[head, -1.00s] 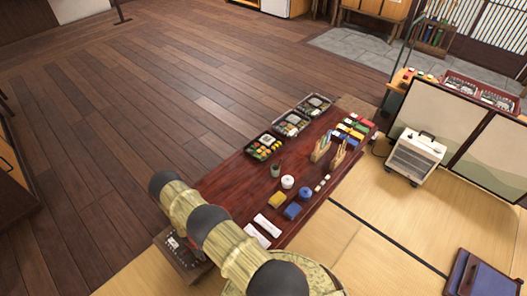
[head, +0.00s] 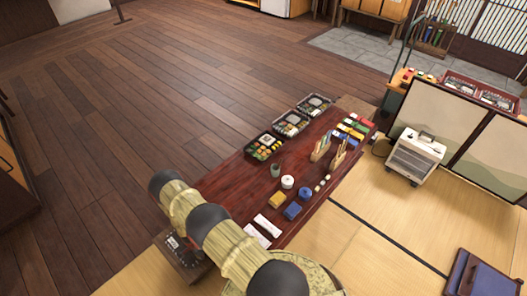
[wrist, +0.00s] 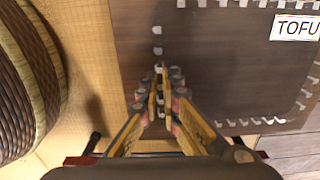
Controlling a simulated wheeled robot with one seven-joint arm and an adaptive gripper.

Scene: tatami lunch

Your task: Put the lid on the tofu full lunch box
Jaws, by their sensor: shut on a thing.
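My gripper (wrist: 160,90) shows in the wrist view with its fingers nearly together. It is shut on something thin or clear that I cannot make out. Below it is a dark brown board (wrist: 235,60) with white dashed outlines and a white TOFU label (wrist: 297,27). The board also shows at the near end of the table in the head view (head: 183,258), partly behind my arm, which hides the gripper there. Three lunch boxes stand along the table's left edge: near (head: 265,146), middle (head: 290,123) and far (head: 315,103). I cannot tell which holds tofu.
A round woven thing (wrist: 20,90) is left of the board. A heater (head: 415,157) stands on the tatami.

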